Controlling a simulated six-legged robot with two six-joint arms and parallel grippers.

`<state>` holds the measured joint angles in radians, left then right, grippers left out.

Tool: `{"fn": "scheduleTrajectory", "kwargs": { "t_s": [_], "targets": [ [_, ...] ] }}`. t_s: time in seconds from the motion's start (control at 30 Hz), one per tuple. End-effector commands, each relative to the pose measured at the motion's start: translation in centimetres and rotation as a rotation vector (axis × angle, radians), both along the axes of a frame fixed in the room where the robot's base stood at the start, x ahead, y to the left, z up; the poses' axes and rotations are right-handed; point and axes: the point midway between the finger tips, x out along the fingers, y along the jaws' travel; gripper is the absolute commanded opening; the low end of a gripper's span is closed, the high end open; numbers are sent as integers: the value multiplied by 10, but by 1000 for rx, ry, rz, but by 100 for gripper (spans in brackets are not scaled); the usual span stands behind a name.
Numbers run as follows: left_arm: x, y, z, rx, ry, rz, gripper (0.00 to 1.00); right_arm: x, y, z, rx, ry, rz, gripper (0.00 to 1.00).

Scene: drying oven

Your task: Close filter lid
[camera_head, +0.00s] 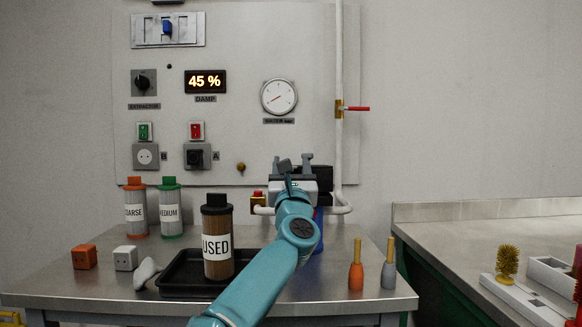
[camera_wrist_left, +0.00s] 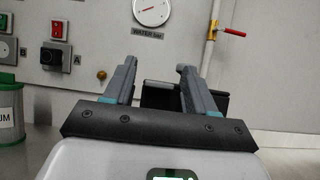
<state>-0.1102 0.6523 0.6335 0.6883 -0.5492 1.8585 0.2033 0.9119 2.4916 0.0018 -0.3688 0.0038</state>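My left gripper (camera_head: 294,166) is raised at the back of the steel table, in front of the wall panel. In the left wrist view its two fingers (camera_wrist_left: 158,72) stand apart with a gap between them. A black part (camera_wrist_left: 160,96) shows in and beside this gap, beyond the fingers; it seems to belong to the filter housing. I cannot tell whether the fingers touch it. In the head view a blue piece of the housing (camera_head: 318,232) shows behind my left arm. The lid's position is mostly hidden. My right gripper is not in view.
A filter marked USED (camera_head: 218,245) stands in a black tray (camera_head: 170,287). COARSE (camera_head: 136,215) and MEDIUM (camera_head: 170,215) filters stand at the back left. A pipe with a red-handled valve (camera_head: 350,108) runs down beside the gripper.

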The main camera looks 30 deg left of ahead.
Motion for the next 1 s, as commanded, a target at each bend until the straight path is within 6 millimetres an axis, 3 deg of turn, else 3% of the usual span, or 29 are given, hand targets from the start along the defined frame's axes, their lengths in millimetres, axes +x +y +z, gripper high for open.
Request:
{"fn": "scheduleTrajectory", "kwargs": {
  "t_s": [0.27, 0.43, 0.67, 1.0],
  "targets": [
    [1, -1, -1, 1, 3, -1, 57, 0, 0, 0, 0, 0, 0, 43],
    [-7, -5, -10, 0, 0, -1, 57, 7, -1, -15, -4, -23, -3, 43],
    [-40, -25, -33, 2, -1, -2, 57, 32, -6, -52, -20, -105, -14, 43],
    [-83, -51, -55, 2, 0, -3, 57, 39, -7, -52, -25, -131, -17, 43]
  ]
}}
